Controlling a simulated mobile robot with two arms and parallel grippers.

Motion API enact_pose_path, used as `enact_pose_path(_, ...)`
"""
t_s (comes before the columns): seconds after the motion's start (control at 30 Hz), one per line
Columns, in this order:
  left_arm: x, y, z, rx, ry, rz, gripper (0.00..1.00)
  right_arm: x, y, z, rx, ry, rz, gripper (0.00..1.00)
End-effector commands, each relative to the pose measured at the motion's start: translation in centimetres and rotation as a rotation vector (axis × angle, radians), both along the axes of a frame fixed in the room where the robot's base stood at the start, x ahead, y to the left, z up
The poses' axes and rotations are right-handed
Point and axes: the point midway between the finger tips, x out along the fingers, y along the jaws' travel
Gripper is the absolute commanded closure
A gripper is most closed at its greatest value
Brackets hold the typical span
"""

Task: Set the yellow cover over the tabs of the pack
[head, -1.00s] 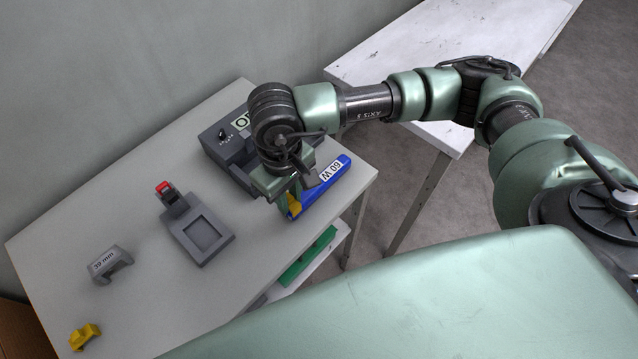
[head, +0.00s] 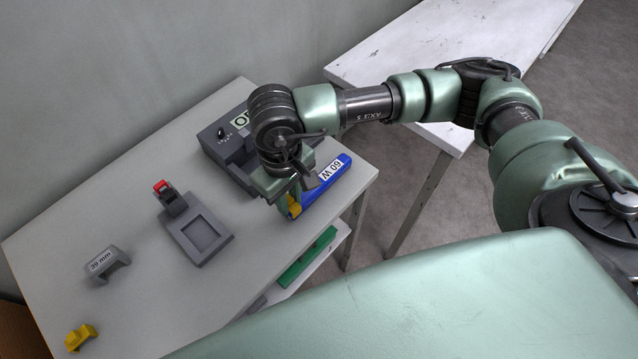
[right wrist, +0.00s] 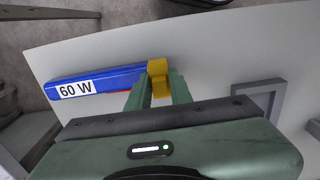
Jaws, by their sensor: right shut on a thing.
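The blue pack (head: 328,185) with a 60 W label lies near the right edge of the table; it also shows in the right wrist view (right wrist: 115,78). A yellow cover (right wrist: 157,70) is at the pack's end, between the green fingers of my right gripper (right wrist: 158,92). My right gripper (head: 290,195) is shut on this cover, which shows only partly in the head view (head: 294,207). The pack's tabs are hidden by the cover and fingers, so I cannot tell how fully the cover sits over them. My left gripper is not in view.
A grey device (head: 224,146) stands behind the gripper. A grey fixture (head: 196,237) with a red-topped post, a 39 mm gauge (head: 104,264) and another yellow piece (head: 80,337) are to the left. A green object (head: 305,258) lies on a lower shelf.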

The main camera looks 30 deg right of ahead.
Motion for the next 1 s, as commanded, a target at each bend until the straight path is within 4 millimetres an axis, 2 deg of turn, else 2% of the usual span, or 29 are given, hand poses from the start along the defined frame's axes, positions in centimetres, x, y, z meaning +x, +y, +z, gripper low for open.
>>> enact_pose_path(0.6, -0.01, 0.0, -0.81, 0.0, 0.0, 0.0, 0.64, 0.0, -0.01, -0.71, 0.0, 0.0, 0.0, 1.0)
enact_pose_path(0.63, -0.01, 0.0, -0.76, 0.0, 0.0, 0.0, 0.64, 0.0, -0.01, -0.66, 0.0, 0.0, 0.0, 0.74)
enact_pose_path(0.7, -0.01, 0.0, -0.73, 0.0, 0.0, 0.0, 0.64, 0.0, -0.01, -0.64, 0.0, 0.0, 0.0, 0.54)
enact_pose_path(1.0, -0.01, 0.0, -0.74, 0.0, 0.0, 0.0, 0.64, 0.01, -0.02, -0.63, 0.0, 0.0, 0.0, 0.54)
